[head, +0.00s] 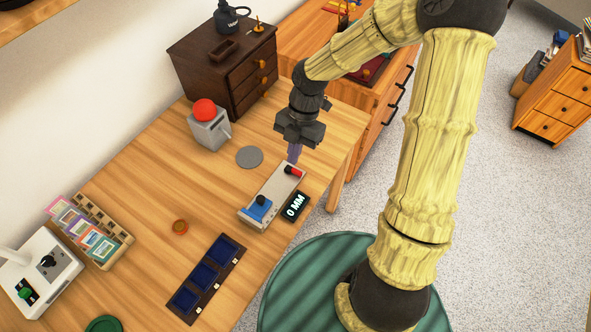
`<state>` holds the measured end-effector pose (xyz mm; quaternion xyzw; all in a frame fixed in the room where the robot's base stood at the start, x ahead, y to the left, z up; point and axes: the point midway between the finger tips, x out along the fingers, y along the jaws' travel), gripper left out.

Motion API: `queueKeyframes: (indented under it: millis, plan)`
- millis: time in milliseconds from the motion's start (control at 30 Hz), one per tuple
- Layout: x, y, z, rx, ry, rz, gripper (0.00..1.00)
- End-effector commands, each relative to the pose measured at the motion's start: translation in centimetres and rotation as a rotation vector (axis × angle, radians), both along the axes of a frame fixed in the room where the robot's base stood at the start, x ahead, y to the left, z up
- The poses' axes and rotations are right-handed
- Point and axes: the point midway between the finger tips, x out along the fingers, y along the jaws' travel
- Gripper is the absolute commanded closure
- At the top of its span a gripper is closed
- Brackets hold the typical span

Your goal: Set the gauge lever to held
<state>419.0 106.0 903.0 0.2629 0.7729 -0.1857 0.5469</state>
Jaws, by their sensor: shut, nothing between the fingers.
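The gauge (273,197) is a light grey bar-shaped device on the wooden table, with a display (295,206) reading "0 MM" beside it. A small red lever (292,170) sits at its far end. A blue block with a black knob (259,206) sits at its near end. No label for "held" is readable at this size. My gripper (294,154) points down just above the red-lever end, its purplish fingers shut and empty. I cannot tell whether the fingertips touch the lever.
A grey box with a red dome (204,110) and a grey disc (249,157) lie left of my gripper. A dark panel with blue squares (207,277), a small brown round piece (180,226) and a card rack (103,230) stand nearer. A dark drawer chest (215,80) stands behind.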

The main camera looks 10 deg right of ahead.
Motion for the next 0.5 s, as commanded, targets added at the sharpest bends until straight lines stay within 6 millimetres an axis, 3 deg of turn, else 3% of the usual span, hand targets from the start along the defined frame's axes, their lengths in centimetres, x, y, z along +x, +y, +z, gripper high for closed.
queueKeyframes:
  millis: [267, 500]
  plan:
    - [-0.2, -0.4, -1.1, -0.001, 0.002, -0.015, 1.00]
    - [-1.4, 1.0, -4.7, -0.002, 0.004, -0.001, 1.00]
